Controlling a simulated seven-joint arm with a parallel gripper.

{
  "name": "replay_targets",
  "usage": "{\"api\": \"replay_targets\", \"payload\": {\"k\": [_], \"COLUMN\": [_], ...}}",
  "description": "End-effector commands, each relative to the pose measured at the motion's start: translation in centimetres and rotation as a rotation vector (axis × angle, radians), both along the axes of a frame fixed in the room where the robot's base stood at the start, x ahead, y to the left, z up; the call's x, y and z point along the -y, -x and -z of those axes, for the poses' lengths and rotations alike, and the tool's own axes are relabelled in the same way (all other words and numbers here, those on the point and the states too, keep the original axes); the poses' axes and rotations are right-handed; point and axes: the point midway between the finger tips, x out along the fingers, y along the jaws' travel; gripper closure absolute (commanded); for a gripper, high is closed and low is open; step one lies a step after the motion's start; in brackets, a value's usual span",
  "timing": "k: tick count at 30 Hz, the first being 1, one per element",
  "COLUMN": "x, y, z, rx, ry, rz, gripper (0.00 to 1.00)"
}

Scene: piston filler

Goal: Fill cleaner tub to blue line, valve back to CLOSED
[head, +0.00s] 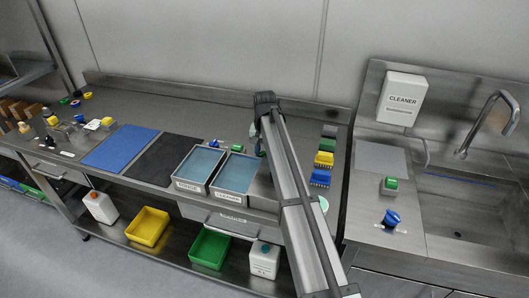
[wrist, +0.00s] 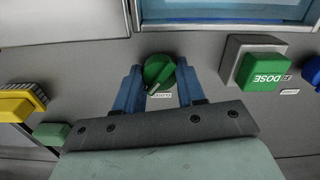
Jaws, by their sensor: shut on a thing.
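The cleaner tub (head: 229,197) is the right one of two grey tubs on the bench in the head view and holds blue liquid. The knob's bar is tilted. A small label beside it is too small to read surely. In the head view my arm hides the gripper.
A green DOSE button (wrist: 260,72) on a grey box stands right of the knob. A blue knob (wrist: 313,72) is at the right edge, a yellow brush (wrist: 22,103) at left. The second tub (head: 192,183) stands left of the cleaner tub. A sink (head: 470,210) is far right.

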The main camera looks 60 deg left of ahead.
Motion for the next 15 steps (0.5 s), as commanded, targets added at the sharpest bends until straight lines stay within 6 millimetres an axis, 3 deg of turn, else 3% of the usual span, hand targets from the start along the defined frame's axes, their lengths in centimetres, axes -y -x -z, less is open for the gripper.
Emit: {"api": "replay_targets", "payload": {"k": [15], "x": [-0.03], "y": [-0.02], "z": [-0.04], "rx": [0.000], "ry": [0.000], "rz": [-0.421], "gripper": [0.91]}}
